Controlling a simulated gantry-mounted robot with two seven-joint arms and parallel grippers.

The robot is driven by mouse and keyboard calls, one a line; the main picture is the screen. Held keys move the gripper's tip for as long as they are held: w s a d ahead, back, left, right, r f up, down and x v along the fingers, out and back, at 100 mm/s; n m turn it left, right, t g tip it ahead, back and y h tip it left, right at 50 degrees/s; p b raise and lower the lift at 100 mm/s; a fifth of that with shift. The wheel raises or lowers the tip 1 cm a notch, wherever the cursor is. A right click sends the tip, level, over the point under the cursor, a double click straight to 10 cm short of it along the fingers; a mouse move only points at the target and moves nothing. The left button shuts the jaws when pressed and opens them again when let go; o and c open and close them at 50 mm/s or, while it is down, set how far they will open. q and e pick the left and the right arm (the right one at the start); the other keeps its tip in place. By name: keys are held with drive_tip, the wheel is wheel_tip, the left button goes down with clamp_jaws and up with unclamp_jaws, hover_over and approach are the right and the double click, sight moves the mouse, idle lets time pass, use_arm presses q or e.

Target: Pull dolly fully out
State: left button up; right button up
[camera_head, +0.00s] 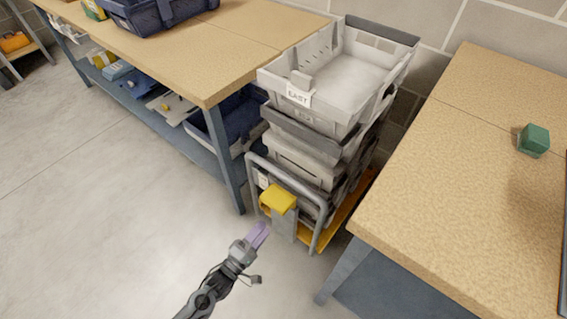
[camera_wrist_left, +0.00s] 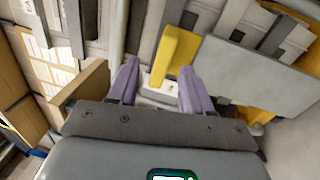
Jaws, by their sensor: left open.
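The dolly has a yellow base (camera_head: 343,218) and a grey tube handle (camera_head: 316,236). It stands between two workbenches, with a stack of grey totes (camera_head: 334,122) on it; the top one has a label reading EASY. A yellow block (camera_head: 278,199) sits on a grey plate at the handle side. My left gripper (camera_head: 259,235), with purple fingers, is in front of and below this block, over the floor. In the left wrist view the gripper (camera_wrist_left: 160,82) is open, and the yellow block (camera_wrist_left: 174,55) shows beyond the gap between its fingertips. Contact cannot be told.
The left workbench (camera_head: 240,52) and its leg (camera_head: 226,170) stand close to the dolly's left. The right workbench (camera_head: 440,185) flanks it on the other side, holding a green cube (camera_head: 533,139). A block wall (camera_head: 495,30) stands behind. The floor (camera_head: 110,220) at front left is clear.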

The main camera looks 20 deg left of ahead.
use_arm(q)
drive_tip(key=m+p, duration=0.1)
drive_tip(key=p, duration=0.2)
approach(284, 176)
use_arm(e)
wheel_tip(284, 176, up, 5)
use_arm(q)
drive_tip(key=shift+h, duration=0.4)
drive_tip(key=b+x, duration=0.1)
drive_tip(key=x, duration=0.2)
drive_tip(key=f+b+x, duration=0.1)
drive_tip(key=x, duration=0.1)
drive_tip(key=b+x, duration=0.2)
drive_tip(key=x, duration=0.1)
drive_tip(key=shift+w+a+f, duration=0.3)
drive_tip(key=shift+w, duration=0.3)
drive_tip(key=shift+b+x, duration=0.3)
drive_tip(key=shift+x, duration=0.55)
use_arm(e)
drive_tip(key=shift+f, duration=2.55)
use_arm(q)
drive_tip(key=shift+r, duration=0.1)
drive_tip(key=shift+c, duration=0.3)
clamp_jaws()
use_arm(e)
drive_tip(key=shift+a, duration=0.1)
